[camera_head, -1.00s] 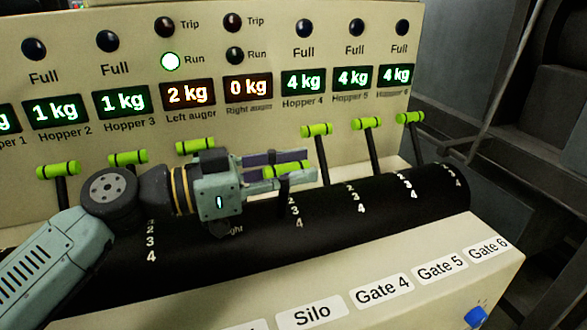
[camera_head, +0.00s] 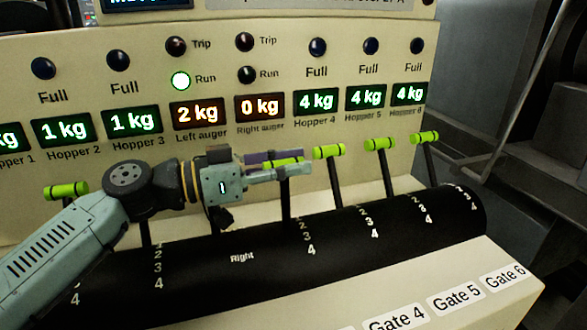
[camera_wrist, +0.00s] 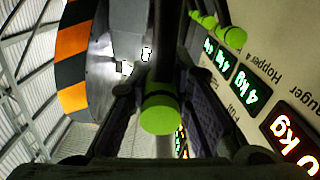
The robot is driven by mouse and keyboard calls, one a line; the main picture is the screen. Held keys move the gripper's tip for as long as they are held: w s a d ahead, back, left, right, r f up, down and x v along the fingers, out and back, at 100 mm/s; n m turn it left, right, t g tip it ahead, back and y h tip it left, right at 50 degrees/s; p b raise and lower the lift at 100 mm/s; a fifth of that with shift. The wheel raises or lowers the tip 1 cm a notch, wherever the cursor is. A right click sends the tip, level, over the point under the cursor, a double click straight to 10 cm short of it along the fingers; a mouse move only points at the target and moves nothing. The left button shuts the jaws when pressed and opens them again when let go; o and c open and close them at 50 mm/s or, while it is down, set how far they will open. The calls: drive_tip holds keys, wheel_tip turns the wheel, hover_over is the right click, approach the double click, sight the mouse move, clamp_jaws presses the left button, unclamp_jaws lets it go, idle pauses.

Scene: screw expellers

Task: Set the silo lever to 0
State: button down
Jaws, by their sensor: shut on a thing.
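My gripper (camera_head: 285,166) is shut on the green handle of the silo lever (camera_head: 286,200), in the middle of the lever row. The handle's green end shows between the fingers, and its dark shaft runs down into the curved black housing. The lever stands nearly upright, its handle slightly lower in the picture than that of the lever to its right. In the wrist view the green grip (camera_wrist: 161,110) sits between my two dark fingers.
Neighbouring green-handled levers stand close on the right: one (camera_head: 328,152), another (camera_head: 380,144) and a far one (camera_head: 424,138). Another lever (camera_head: 66,191) is at the left. The display panel (camera_head: 300,135) rises close behind. Gate labels (camera_head: 455,303) lie on the front ledge.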

drive_tip(key=shift+f, duration=0.1)
drive_tip(key=c, duration=1.4)
unclamp_jaws()
drive_tip(key=shift+s, duration=0.1)
drive_tip(key=shift+c, duration=0.2)
drive_tip(key=v, duration=1.2)
drive_tip(key=shift+c, duration=0.5)
